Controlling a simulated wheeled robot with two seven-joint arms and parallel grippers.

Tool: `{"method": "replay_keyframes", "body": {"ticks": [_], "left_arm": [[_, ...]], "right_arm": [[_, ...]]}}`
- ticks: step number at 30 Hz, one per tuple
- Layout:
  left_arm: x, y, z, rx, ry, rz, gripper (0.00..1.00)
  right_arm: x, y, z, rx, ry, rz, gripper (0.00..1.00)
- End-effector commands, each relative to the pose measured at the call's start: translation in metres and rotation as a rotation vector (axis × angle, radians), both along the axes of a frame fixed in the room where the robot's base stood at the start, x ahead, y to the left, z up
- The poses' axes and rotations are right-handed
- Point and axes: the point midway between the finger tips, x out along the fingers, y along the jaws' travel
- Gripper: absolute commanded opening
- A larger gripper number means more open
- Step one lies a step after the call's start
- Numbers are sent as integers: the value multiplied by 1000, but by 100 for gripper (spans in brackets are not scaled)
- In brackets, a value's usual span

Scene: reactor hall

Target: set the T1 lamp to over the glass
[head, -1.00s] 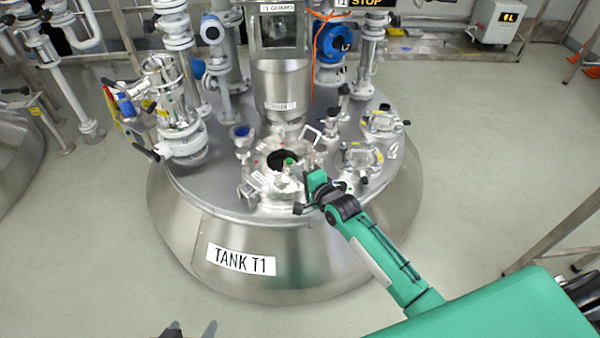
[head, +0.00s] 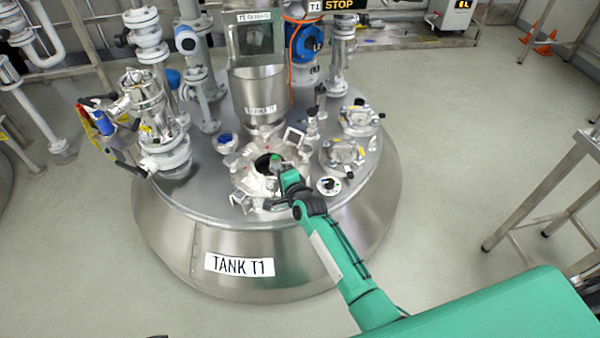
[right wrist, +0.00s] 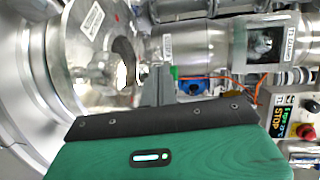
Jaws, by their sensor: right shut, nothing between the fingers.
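Tank T1 (head: 238,240) stands in front of me, its name label facing me. My right gripper (head: 282,172) is shut and empty at the near right edge of the round hatch (head: 242,185) with a dark opening. A green-tipped part (head: 275,159) shows just beyond the fingers; I cannot tell whether they touch. Two round glass-topped fittings (head: 343,153) (head: 358,119) sit on the lid's right side. A slim upright fitting (head: 313,120) stands between them and the hatch; I cannot tell if it is the lamp. In the right wrist view, the gripper (right wrist: 158,85) points at the hatch (right wrist: 95,50).
A steel column with a guard box (head: 256,45) rises behind the hatch. Valves and pipes (head: 160,130) crowd the lid's left. A small round dial (head: 328,186) lies right of my gripper. A steel frame (head: 550,190) stands at right; the floor between is clear.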

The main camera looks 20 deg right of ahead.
Motion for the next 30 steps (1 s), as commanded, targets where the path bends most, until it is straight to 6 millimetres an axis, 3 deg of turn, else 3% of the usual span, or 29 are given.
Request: {"method": "replay_keyframes", "body": {"ticks": [6, 17, 30], "left_arm": [[2, -1, -6, 0, 6, 0, 66], [1, -1, -5, 0, 1, -1, 66], [-5, 0, 12, -3, -12, -1, 66]], "right_arm": [[16, 14, 1, 3, 1, 10, 0], [41, 20, 0, 1, -1, 8, 0], [57, 20, 0, 1, 0, 9, 0]]}}
